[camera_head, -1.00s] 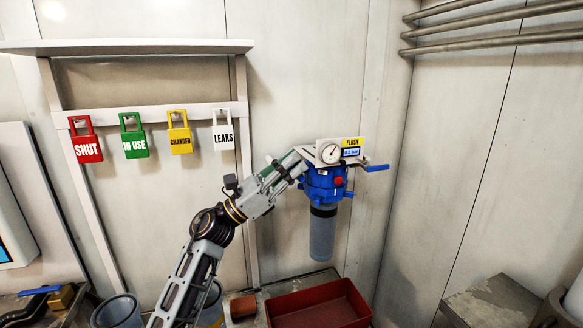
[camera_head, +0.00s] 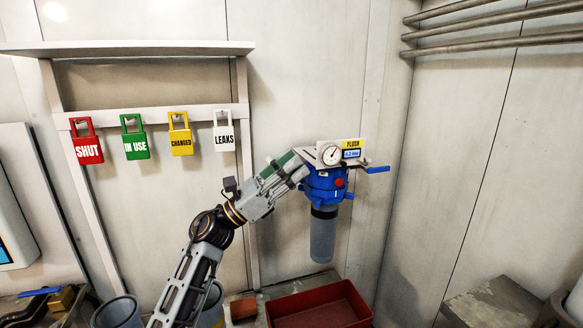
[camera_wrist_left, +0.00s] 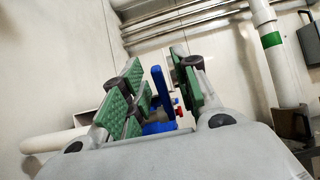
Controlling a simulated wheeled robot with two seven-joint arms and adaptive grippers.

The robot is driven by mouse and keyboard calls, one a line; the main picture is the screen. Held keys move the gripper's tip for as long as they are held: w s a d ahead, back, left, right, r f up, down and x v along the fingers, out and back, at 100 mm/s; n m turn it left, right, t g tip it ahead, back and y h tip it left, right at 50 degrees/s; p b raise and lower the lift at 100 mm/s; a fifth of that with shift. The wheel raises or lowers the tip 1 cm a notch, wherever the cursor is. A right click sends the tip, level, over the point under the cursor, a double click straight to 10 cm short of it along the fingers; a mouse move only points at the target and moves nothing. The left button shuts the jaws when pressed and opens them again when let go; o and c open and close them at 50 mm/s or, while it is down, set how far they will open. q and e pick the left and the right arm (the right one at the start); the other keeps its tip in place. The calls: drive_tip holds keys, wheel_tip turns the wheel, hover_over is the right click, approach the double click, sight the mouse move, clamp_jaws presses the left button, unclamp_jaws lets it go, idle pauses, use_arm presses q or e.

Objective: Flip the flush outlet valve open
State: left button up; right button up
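The blue filter head (camera_head: 322,190) is on the wall, with a round gauge (camera_head: 331,154), a red knob (camera_head: 339,182) and a grey cylinder (camera_head: 322,238) below. A yellow FLUSH label (camera_head: 353,144) sits above a blue lever (camera_head: 378,169) that points right. My left gripper (camera_head: 290,170) is at the left side of the filter head. In the left wrist view, its green-padded fingers (camera_wrist_left: 158,88) are apart, with an upright blue handle (camera_wrist_left: 161,92) in the gap between them as seen from there. I cannot tell whether they touch it. My right gripper is out of view.
Red, green, yellow and white tags hang from a rail (camera_head: 150,114) at left. A red bin (camera_head: 318,308) stands below the filter beside a brown block (camera_head: 243,307). Buckets (camera_head: 118,312) stand at lower left. Pipes (camera_head: 490,28) run along the upper right wall.

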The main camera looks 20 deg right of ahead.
use_arm(q)
drive_tip(key=v, duration=1.1)
drive_tip(key=shift+a+f, duration=0.3)
